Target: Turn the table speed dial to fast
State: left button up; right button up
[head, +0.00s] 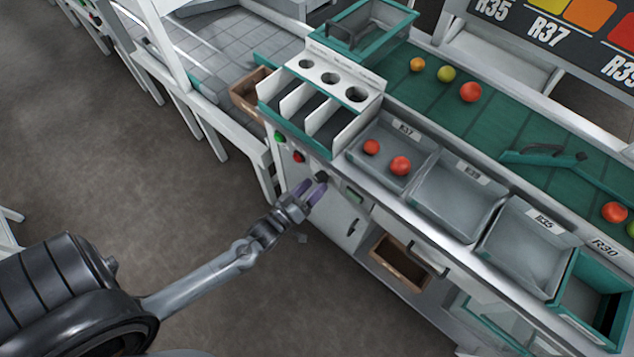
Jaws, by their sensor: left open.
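My left gripper (314,190) reaches in from the lower left to the front panel of the sorting table (300,180). Its jaws are open, with purple-grey fingers. A small dark knob, which looks like the speed dial (321,177), shows at the fingertips. I cannot tell whether the fingers touch it or stand around it. The dial's markings and setting are too small to read. A green button (280,137) and a red button (299,156) sit on the same panel, up and left of the dial. My right gripper is not in view.
Grey trays (458,195) line the table edge above, one holding two red tomatoes (400,165).

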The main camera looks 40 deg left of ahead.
pick_arm(q)
jog(key=shift+w, duration=1.3)
jog(key=c, duration=1.1)
jog(key=shift+o, duration=0.2)
